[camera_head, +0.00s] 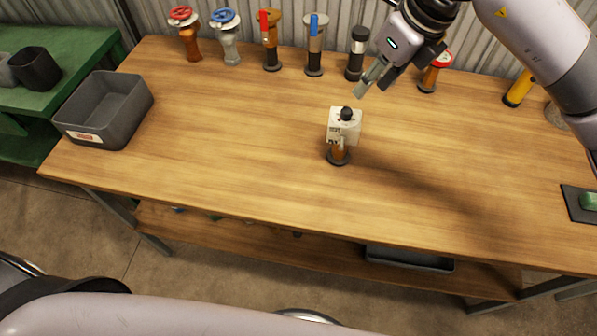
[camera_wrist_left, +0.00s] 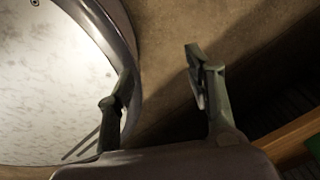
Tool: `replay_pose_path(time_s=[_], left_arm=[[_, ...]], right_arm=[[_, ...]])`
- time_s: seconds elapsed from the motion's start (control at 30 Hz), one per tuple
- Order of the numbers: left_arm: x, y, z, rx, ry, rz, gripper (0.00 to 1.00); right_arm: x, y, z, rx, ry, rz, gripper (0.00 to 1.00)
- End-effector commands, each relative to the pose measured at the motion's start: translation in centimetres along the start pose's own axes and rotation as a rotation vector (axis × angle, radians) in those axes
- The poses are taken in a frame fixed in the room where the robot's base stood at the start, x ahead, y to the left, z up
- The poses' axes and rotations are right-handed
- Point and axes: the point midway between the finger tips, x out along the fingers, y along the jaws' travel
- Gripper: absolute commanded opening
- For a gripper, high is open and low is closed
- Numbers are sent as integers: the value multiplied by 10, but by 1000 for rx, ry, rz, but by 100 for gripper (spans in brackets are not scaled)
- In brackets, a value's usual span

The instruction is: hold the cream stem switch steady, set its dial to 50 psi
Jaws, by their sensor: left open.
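The cream stem switch (camera_head: 343,131) stands upright near the middle of the wooden bench in the head view. It has a cream box on a short brown stem with a dark round foot. A dark dial (camera_head: 346,114) with a bit of red sits on its top; its setting is too small to read. My right gripper (camera_head: 372,90) hangs above and behind the switch, slightly right, apart from it; its jaw opening is unclear. My left gripper (camera_wrist_left: 160,90) shows in the left wrist view, open and empty above the floor beside my round base, away from the switch.
Several valves (camera_head: 271,42) with red and blue handles line the bench's back edge. A grey bin (camera_head: 112,104) stands at the left end. A yellow-handled item (camera_head: 517,90) is at back right, a dark tray (camera_head: 580,206) at right. The wood around the switch is clear.

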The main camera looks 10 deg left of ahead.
Motion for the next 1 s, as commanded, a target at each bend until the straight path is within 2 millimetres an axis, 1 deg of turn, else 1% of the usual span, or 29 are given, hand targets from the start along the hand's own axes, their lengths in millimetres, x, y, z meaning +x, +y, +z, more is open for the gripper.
replay_pose_path(time_s=[0.03, 0.07, 0.1, 0.17, 0.2, 0.27, 0.3, 0.37, 0.4, 0.47, 0.5, 0.57, 0.6, 0.67, 0.7, 0.8, 0.9, 0.93, 1.0], left_arm=[[-7, -22, -13, 140, 49, -44, 48], [-12, -34, -23, 235, 79, -72, 48], [-21, -50, -36, 371, 118, -114, 48], [-37, -70, -58, 583, 174, -182, 48], [-49, -81, -73, 724, 207, -231, 48], [-69, -94, -96, 936, 252, -307, 48], [-83, -100, -111, 1077, 280, -362, 48], [-107, -106, -134, 1287, 316, -448, 48], [-124, -107, -148, 1425, 338, -509, 48], [-151, -106, -170, 1631, 365, -607, 48], [-170, -104, -184, 1765, 381, -678, 48], [-199, -97, -203, 1964, 398, -790, 48], [-219, -90, -214, 2092, 407, -870, 48], [-249, -79, -229, 2271, 413, -994, 48], [-267, -71, -237, 2378, 412, -1077, 48], [-307, -52, -252, 2593, 399, -1270, 48], [-342, -34, -263, 2750, 373, -1448, 48], [-351, -30, -265, -2709, -352, 1457, 48], [-372, -19, -271, -2576, -298, 1456, 48]], right_arm=[[0, 0, 0, 0, 0, 1, 33], [0, 0, 0, 0, 0, 1, 33], [0, 0, 0, 0, 0, 1, 33], [0, 0, 0, 0, 0, 2, 33], [0, 0, 0, 0, 0, 2, 33], [0, 0, 0, 0, -1, 2, 33], [0, 0, 0, 0, -1, 2, 33], [0, 0, 0, 0, -1, 2, 33], [0, 0, 0, 0, -1, 2, 33], [0, 0, 0, 0, -1, 2, 33], [0, 0, 0, 0, -1, 2, 33], [0, 0, 0, 0, -1, 2, 33], [0, 0, 0, 0, -1, 2, 33], [0, 0, 0, 0, -1, 3, 33], [0, 0, 0, 0, -1, 3, 33], [0, 0, 0, 0, -1, 3, 33], [0, 0, 0, 0, -1, 3, 33], [0, 0, 0, 0, -1, 3, 33], [0, 0, 0, 0, -1, 3, 33]])
